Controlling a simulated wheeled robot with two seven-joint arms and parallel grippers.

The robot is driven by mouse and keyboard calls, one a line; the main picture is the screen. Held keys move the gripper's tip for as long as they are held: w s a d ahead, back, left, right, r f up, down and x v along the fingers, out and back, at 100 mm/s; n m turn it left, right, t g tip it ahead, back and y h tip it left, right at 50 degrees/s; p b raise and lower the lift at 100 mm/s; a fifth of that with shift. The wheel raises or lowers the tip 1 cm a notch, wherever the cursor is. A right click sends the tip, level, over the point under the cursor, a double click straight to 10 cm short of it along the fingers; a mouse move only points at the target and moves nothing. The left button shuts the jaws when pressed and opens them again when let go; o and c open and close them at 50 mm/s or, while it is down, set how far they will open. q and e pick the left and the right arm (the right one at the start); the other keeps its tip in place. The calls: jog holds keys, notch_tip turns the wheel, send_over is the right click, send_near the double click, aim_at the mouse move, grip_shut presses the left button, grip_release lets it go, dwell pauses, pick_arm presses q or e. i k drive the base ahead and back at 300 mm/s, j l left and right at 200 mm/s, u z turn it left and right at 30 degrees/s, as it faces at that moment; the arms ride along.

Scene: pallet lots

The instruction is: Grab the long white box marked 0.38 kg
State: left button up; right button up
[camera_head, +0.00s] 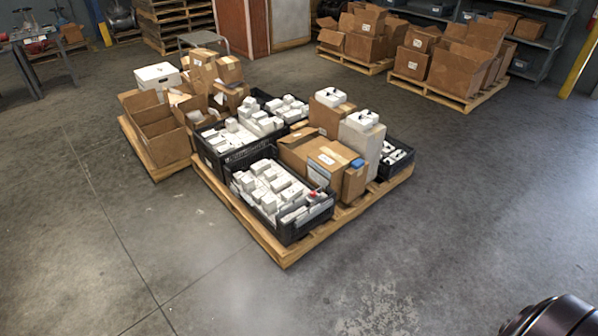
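Many small white boxes lie in the black crates on the front wooden pallet (286,256). The nearest black crate (290,235) is full of white boxes (268,187) of several lengths. A second black crate (215,160) behind it also holds white boxes (240,133). Labels are too small to read, so I cannot tell which box is marked 0.38 kg. A dark rounded part of my own body shows at the lower right corner. Neither of my grippers is in view.
Brown cartons (325,165) and white jugs (361,140) share the front pallet. A second pallet (150,160) with open cartons stands at left. Loaded pallets (440,92) and shelves (545,45) stand at the back. The floor in front and at right is clear.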

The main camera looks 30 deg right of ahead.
aim_at(263, 166)
jog(key=i+z, duration=0.45)
jog(key=i+j+z, duration=0.25)
jog(key=i+z, duration=0.15)
jog(key=i, duration=0.1)
